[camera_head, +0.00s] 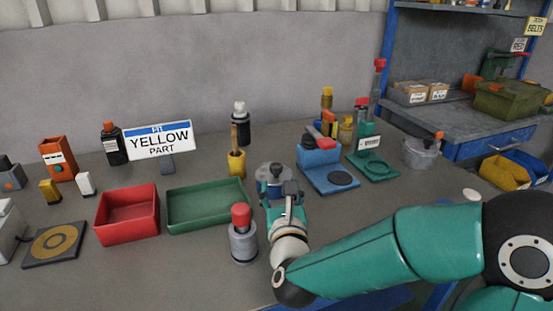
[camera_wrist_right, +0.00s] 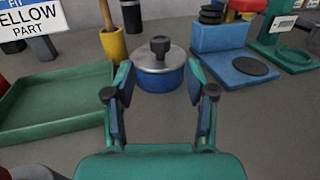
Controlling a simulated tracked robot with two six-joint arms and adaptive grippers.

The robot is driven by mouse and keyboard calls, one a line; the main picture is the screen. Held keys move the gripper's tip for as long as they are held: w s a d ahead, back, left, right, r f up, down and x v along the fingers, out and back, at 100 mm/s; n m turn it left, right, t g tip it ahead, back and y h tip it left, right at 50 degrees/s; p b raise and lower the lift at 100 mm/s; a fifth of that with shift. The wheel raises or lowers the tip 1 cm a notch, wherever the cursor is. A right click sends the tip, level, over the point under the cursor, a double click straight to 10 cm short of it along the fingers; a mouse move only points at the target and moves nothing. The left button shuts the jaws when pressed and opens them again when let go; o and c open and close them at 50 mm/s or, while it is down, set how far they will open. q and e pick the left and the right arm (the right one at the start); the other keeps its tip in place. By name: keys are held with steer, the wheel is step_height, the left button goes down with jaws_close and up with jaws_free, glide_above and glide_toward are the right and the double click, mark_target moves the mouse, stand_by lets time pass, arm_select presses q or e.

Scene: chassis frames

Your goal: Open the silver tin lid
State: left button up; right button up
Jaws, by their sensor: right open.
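The silver tin lid (camera_head: 268,171) with its dark knob sits on the blue tin (camera_head: 262,190) on the workbench. In the right wrist view the lid (camera_wrist_right: 150,63), its black knob (camera_wrist_right: 160,45) and the blue tin (camera_wrist_right: 159,82) stand straight ahead, between and beyond my fingers. My right gripper (camera_head: 283,197) is open and empty in front of the tin and partly hides it in the head view. Its two fingers (camera_wrist_right: 158,88) are spread wide and appear apart from the lid. My left gripper is not in view.
A green tray (camera_head: 206,222) and a red bin (camera_head: 127,232) lie left of the tin. A grey cylinder with a red top (camera_head: 243,245) stands close left of my gripper. A yellow cup (camera_head: 236,164) is behind left, a blue fixture (camera_head: 325,174) to the right.

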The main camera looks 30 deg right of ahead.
mark_target(277, 170)
steer(key=p+x, duration=0.1)
steer(key=x, duration=0.9)
steer(key=shift+w+p, duration=0.1)
steer(key=shift+p, duration=0.2)
jaws_close()
